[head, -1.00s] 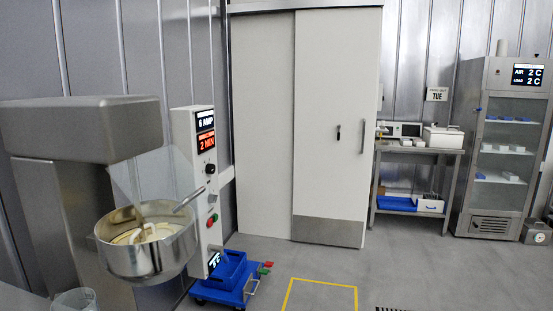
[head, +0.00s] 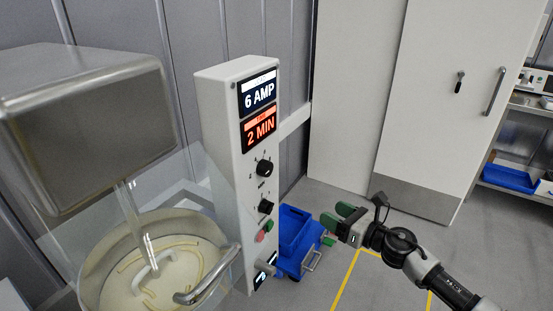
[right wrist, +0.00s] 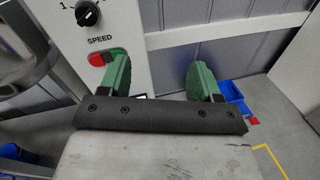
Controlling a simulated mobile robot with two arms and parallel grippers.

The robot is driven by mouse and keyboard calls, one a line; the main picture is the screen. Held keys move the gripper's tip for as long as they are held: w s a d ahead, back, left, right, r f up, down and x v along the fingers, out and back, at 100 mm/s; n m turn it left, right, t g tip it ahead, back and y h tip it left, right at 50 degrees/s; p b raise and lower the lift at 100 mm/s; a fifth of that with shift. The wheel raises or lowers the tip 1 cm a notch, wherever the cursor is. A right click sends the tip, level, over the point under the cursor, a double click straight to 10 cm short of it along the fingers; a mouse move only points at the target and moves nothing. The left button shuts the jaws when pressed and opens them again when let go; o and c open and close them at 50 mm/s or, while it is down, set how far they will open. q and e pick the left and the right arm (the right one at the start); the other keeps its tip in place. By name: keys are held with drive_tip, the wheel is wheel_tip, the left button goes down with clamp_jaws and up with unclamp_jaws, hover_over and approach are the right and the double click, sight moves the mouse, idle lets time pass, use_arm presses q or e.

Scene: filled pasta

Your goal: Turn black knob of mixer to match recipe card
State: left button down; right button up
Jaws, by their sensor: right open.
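The mixer's white control panel (head: 222,120) stands at the middle left of the head view, beside the steel mixer bowl (head: 205,225). It carries an upper black knob (head: 264,168) and a lower black knob (head: 266,206). In the right wrist view a black knob (right wrist: 88,13) sits above the word SPEED, its other markings partly cut off. My right gripper (head: 338,214) is open and empty, to the right of the panel and apart from the knobs. Its green fingers (right wrist: 160,78) are spread in the wrist view. My left gripper is out of view. I see no recipe card.
Displays on the panel read 6 AMP (head: 259,95) and 2 MIN (head: 259,130). A red button (right wrist: 98,59) lies below the knobs. A blue bin (head: 292,235) stands on the floor beside the panel. A white door (head: 425,110) is behind, with open floor before it.

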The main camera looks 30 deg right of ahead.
drive_tip(key=a+r+n+y, duration=0.2)
drive_tip(key=a+r+n, duration=0.1)
drive_tip(key=r+n, duration=0.3)
drive_tip(key=n+g+y+p, duration=0.2)
drive_tip(key=n+y, duration=0.1)
drive_tip(key=n, duration=0.3)
approach(270, 170)
drive_tip(key=p+x, duration=0.2)
drive_tip(key=x, duration=0.2)
drive_tip(key=p+x, duration=0.3)
drive_tip(key=x, duration=0.1)
drive_tip(key=shift+s+r, duration=0.1)
drive_tip(key=shift+r, duration=0.1)
drive_tip(key=shift+w+a+f, duration=0.15)
drive_tip(key=shift+w+a, duration=0.05)
drive_tip(key=shift+w, duration=0.05)
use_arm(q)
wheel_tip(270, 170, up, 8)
use_arm(e)
drive_tip(key=shift+c, duration=0.2)
drive_tip(key=c, duration=0.9)
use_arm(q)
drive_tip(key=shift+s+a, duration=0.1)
